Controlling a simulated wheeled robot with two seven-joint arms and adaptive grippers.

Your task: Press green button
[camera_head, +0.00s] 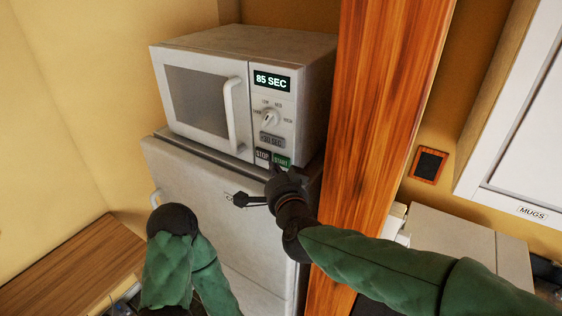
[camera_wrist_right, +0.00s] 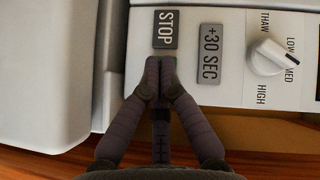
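The green START button (camera_head: 282,160) is at the bottom right of the microwave's (camera_head: 205,101) control panel, beside the dark STOP button (camera_head: 262,155). My right gripper (camera_head: 274,170) is just below the two buttons. In the right wrist view, its fingertips (camera_wrist_right: 160,64) are together with nothing seen between them, just below the STOP button (camera_wrist_right: 165,29) in the picture. The green button does not show there; the fingers seem to cover it. Whether they touch the panel I cannot tell.
The microwave display (camera_head: 272,81) reads 85 SEC. A +30 SEC button (camera_head: 272,140) and a white dial (camera_head: 269,117) sit above START. The microwave stands on a white fridge (camera_head: 215,205). A wooden panel (camera_head: 385,100) rises close on the right, behind my right forearm.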

